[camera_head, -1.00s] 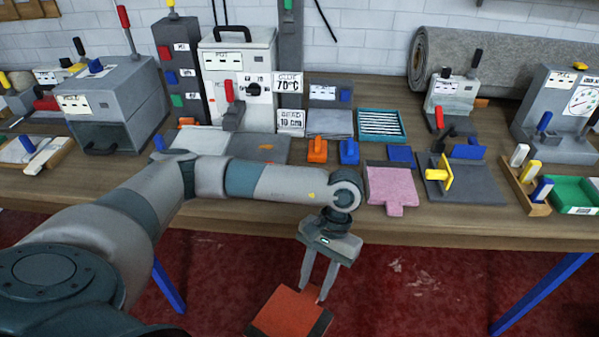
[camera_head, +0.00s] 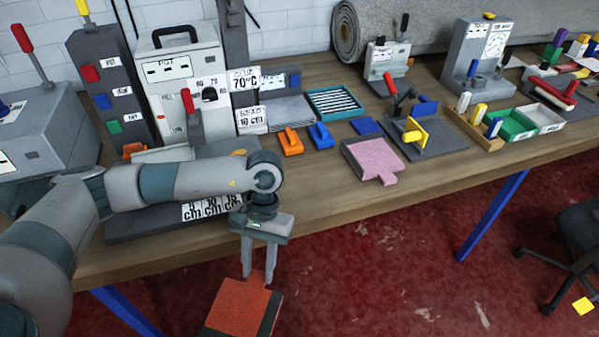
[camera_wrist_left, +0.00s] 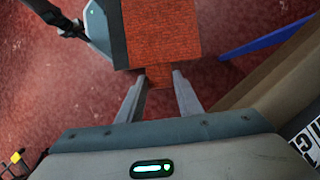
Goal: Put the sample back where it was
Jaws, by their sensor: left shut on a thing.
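My left gripper (camera_head: 257,272) is shut on an orange-red rug sample with a dark edge (camera_head: 235,306). It holds the sample out in front of the table's front edge, above the red floor. In the left wrist view the sample (camera_wrist_left: 160,35) shows as a textured orange-red square with a narrow tab (camera_wrist_left: 159,75) between my left fingertips (camera_wrist_left: 160,85). A pink sample with a similar tab (camera_head: 372,158) lies flat near the table's front edge. My right gripper is not in view in the head camera.
The wooden table (camera_head: 330,207) has bare room along its front edge. Behind it are orange (camera_head: 290,141) and blue (camera_head: 321,136) blocks, a teal slotted tray (camera_head: 336,102), a plate with a yellow handle (camera_head: 440,138) and a green bin (camera_head: 513,125). An office chair (camera_head: 575,255) stands at right.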

